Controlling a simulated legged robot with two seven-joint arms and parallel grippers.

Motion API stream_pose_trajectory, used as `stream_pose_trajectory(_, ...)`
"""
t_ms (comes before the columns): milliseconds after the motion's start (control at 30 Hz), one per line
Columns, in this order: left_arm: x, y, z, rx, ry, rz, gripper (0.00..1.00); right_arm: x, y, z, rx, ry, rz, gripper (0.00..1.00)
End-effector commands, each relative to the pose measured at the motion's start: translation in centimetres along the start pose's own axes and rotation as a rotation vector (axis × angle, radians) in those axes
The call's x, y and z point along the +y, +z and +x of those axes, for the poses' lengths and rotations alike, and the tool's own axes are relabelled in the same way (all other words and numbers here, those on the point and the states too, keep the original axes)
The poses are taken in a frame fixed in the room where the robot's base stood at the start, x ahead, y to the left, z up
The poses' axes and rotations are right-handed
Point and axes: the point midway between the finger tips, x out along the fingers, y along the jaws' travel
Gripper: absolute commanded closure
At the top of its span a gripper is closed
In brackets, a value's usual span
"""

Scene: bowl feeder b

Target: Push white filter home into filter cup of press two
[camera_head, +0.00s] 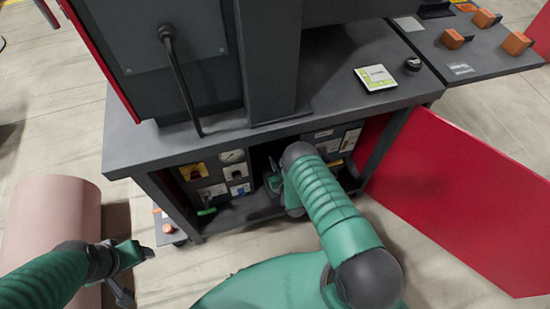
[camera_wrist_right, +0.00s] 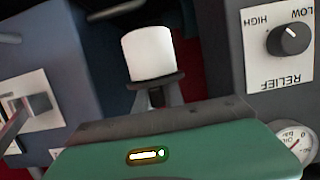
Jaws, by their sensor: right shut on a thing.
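The white filter (camera_wrist_right: 150,54) is a short white cylinder in the right wrist view, sitting on a dark round flange with a narrow part below. My right gripper (camera_wrist_right: 157,98) is shut on it at this lower part, with the white body standing clear beyond the fingers. In the head view my right gripper (camera_head: 272,182) reaches into the dark opening under the bench, and my arm hides most of it; the filter cannot be made out there. I cannot make out the filter cup. My left gripper (camera_head: 138,274) is empty and open, low at the left, away from the press.
Panels with a yellow switch (camera_head: 194,172), gauges and knobs flank the opening. A relief knob (camera_wrist_right: 288,40) is close at the right in the wrist view. A red door (camera_head: 460,190) stands open at the right. A pink cylinder (camera_head: 50,225) stands at the left.

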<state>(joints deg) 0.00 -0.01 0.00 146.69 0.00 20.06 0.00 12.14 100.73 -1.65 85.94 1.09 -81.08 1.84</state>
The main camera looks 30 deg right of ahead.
Motion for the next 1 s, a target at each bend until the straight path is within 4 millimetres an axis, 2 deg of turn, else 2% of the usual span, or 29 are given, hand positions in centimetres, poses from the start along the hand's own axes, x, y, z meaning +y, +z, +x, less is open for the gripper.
stream_pose_trajectory(133,0.0,0.0,0.0,0.000,0.000,0.000,0.35,0.0,0.0,-0.1,0.006,-0.001,0.000,1.00)
stream_pose_trajectory(267,0.0,0.2,0.9,0.000,0.000,0.000,0.35,0.0,1.0,0.1,0.006,-0.001,0.000,1.00)
stream_pose_trajectory(700,0.0,1.1,4.9,0.000,0.000,0.000,0.35,0.0,5.5,1.4,0.006,-0.002,-0.001,1.00)
stream_pose_trajectory(1000,0.0,1.1,4.9,0.000,0.000,0.000,0.35,0.0,5.6,1.4,0.006,-0.002,-0.001,1.00)
